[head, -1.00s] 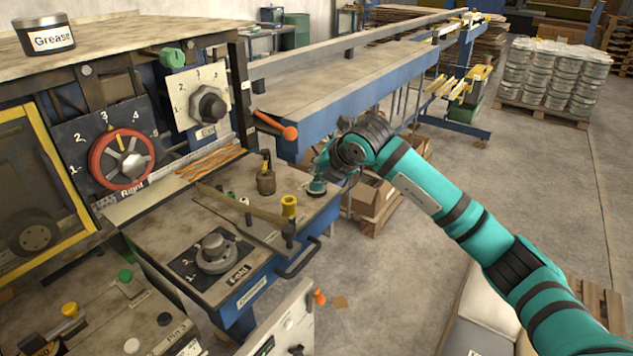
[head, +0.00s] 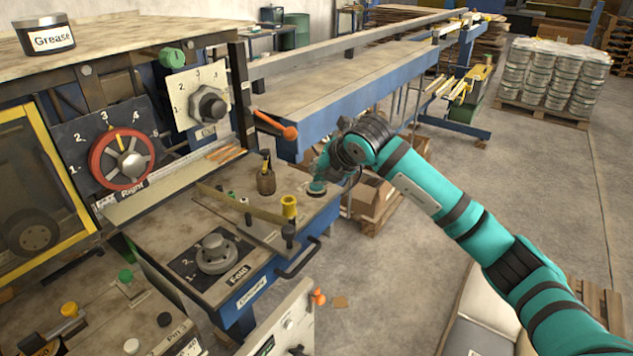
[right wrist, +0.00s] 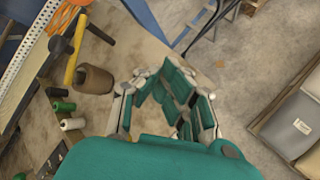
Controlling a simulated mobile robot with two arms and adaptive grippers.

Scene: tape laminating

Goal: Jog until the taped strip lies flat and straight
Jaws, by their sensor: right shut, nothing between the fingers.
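Orange strip material (head: 225,153) lies on the pale ledge at the back of the machine, near the grey post. It looks short and slanted; whether it is fully flat I cannot tell. It also shows orange at the upper left of the right wrist view (right wrist: 70,20). My left gripper is out of view.
A red handwheel (head: 122,158), a grey dial (head: 208,105) and a fold knob (head: 216,252) are on the machine. A brown pot (head: 265,181) and yellow spool (head: 289,206) stand left of my gripper. An orange-tipped lever (head: 288,132) sticks out behind.

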